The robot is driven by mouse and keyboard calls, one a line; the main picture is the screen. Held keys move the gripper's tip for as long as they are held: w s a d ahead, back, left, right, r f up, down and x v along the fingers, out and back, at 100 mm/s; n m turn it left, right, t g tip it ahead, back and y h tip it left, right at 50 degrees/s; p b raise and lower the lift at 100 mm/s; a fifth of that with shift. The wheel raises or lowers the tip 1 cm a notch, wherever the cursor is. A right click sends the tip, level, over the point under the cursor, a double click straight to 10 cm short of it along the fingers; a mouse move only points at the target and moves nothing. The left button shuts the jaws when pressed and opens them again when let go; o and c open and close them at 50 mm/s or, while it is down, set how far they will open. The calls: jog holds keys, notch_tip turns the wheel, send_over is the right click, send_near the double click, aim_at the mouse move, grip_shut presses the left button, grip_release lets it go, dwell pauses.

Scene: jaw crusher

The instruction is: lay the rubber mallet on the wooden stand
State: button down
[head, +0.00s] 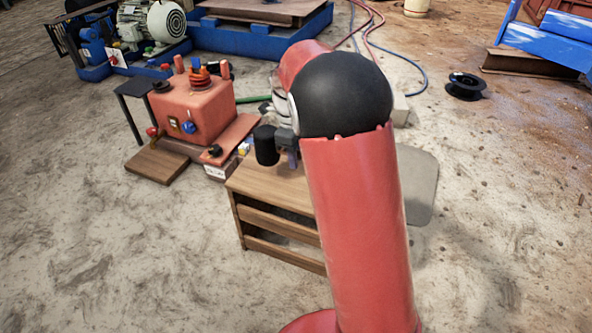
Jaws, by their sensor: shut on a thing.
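The wooden stand (268,184) is a low brown slatted stand on the floor in the middle of the view. My red arm with its black joint covers its right part. My gripper (291,152) shows only in part, left of that black joint and over the stand's top. It is shut on the rubber mallet (266,146), whose black, rounded head sticks out to the left. The mallet's handle is mostly hidden by my gripper and arm. I cannot tell whether the mallet touches the stand's top.
A red machine box (193,108) with knobs and a blue socket stands left of the stand. A small brown board (157,161) is in front of it. A grey mat (423,187) lies right of my arm. A black spool (465,86) lies farther right. The front left floor is clear.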

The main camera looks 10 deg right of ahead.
jog(key=shift+f+b, duration=0.4)
jog(key=shift+f, duration=1.95)
jog(key=shift+f, duration=0.1)
jog(key=c, duration=1.2)
grip_release()
jog(key=shift+f, duration=0.1)
jog(key=shift+c, duration=0.2)
